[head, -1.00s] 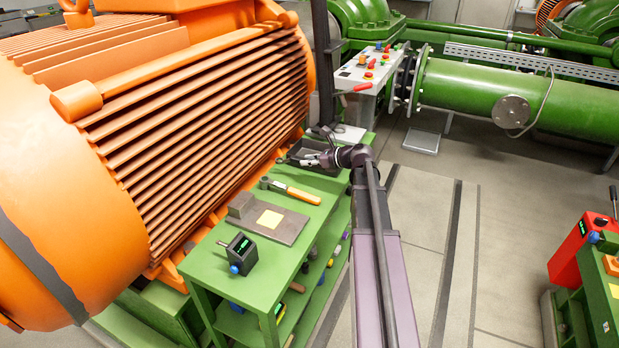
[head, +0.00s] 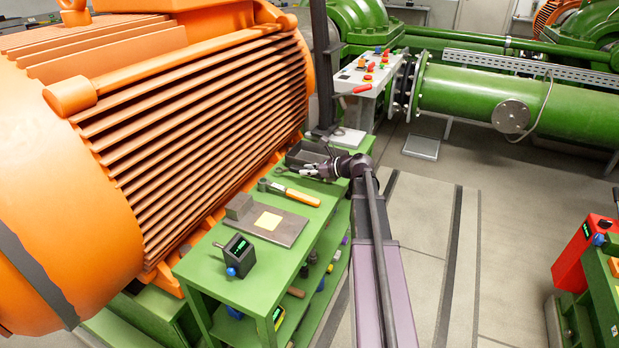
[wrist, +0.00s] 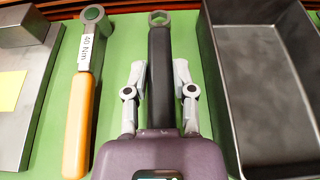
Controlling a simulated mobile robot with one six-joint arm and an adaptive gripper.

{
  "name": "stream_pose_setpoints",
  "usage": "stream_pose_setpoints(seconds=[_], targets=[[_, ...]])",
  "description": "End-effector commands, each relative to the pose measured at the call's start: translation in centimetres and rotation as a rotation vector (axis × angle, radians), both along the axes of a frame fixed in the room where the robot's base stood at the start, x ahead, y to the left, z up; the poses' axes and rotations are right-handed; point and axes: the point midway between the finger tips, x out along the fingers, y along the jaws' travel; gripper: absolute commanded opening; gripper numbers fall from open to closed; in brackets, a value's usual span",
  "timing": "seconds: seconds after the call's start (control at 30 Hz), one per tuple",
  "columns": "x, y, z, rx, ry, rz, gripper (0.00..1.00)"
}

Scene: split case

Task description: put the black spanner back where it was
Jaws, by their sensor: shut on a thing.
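The black spanner (wrist: 160,50) shows in the wrist view, with its grey ring head at the top and its dark handle running down between my fingers. My gripper (wrist: 160,78) is shut on the handle, one grey finger on each side; it also shows in the head view (head: 306,170), low over the far part of the green bench top (head: 205,268). The spanner lies between the orange-handled torque wrench on the left and the dark tray on the right. I cannot tell whether it touches the bench. The lower end of its handle is hidden by my gripper body.
The torque wrench (wrist: 82,105) lies on the bench, and the open dark tray (wrist: 222,75) looks empty in the wrist view. A grey plate with a yellow square (head: 288,232) and a black device with a green display (head: 238,256) are nearer. The orange motor (head: 200,110) borders the bench's left.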

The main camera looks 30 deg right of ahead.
Motion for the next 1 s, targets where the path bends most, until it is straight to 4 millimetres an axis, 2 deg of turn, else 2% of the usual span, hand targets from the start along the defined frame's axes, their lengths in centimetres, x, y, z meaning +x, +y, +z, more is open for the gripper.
stream_pose_setpoints(seconds=[0.03, 0.13, 0.73, 0.77, 0.83, 0.87, 1.0], targets=[[0.01, 0.02, -0.78, 0.001, -0.001, 0.000, 0.00], [0.01, 0.03, -1.24, 0.001, -0.001, 0.000, 0.00], [0.04, 0.11, -1.76, 0.001, -0.001, 0.001, 0.00], [0.03, 0.11, -1.69, 0.000, 0.000, 0.001, 0.39], [0.04, 0.13, -1.64, 0.000, 0.000, 0.002, 0.60], [0.04, 0.13, -1.64, 0.000, 0.000, 0.002, 0.68], [0.04, 0.14, -1.64, 0.000, 0.000, 0.002, 0.68]])
